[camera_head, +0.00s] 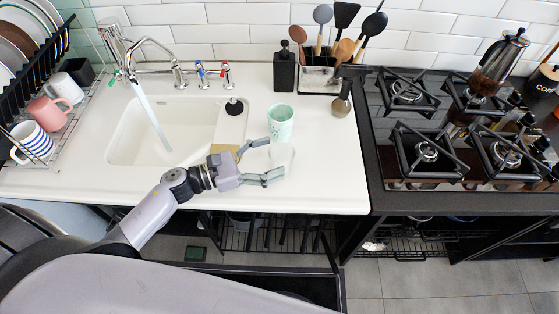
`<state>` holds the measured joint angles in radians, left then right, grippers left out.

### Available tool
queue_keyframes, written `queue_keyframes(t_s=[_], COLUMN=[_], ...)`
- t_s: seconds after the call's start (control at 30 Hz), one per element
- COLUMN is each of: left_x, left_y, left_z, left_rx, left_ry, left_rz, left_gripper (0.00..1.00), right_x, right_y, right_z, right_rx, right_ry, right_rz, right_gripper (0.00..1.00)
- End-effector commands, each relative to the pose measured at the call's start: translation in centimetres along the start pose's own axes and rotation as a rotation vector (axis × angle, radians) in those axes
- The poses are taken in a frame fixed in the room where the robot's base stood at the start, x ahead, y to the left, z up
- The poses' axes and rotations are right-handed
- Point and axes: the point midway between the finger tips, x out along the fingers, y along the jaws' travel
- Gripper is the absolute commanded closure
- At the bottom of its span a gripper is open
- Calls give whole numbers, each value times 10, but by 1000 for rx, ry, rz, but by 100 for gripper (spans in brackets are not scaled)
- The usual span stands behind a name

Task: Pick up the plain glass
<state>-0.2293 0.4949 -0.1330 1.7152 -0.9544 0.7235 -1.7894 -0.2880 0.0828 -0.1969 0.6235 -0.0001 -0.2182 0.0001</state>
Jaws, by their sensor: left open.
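The plain glass (284,157) is clear and stands upright on the white counter (325,175), right of the sink. A mint green patterned cup (280,122) stands just behind it. My left gripper (268,161) is open, its fingers pointing right at the glass. One finger is on the far left side and the other lies across the near side of the glass. I cannot tell whether the fingers touch it. My right gripper is not in view.
The sink (185,130) with running water is at left. A black soap bottle (284,72) and utensil holder (317,80) stand behind the cup. A dish rack (60,135) with mugs is far left.

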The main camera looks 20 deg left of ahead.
Motion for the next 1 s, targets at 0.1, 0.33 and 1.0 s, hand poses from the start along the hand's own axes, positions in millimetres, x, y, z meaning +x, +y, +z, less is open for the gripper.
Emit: queue_keyframes(t_s=[0.1,0.33,1.0], left_x=[20,34,33], left_y=[1,1,1], left_z=[7,3,3], left_rx=[0,0,0], left_ry=[-2,0,0], left_rz=[0,1,0], left_gripper=[25,25,59], right_x=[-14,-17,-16], right_y=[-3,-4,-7], right_z=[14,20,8], right_rx=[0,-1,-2], right_ry=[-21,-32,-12], right_rz=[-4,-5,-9], right_gripper=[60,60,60])
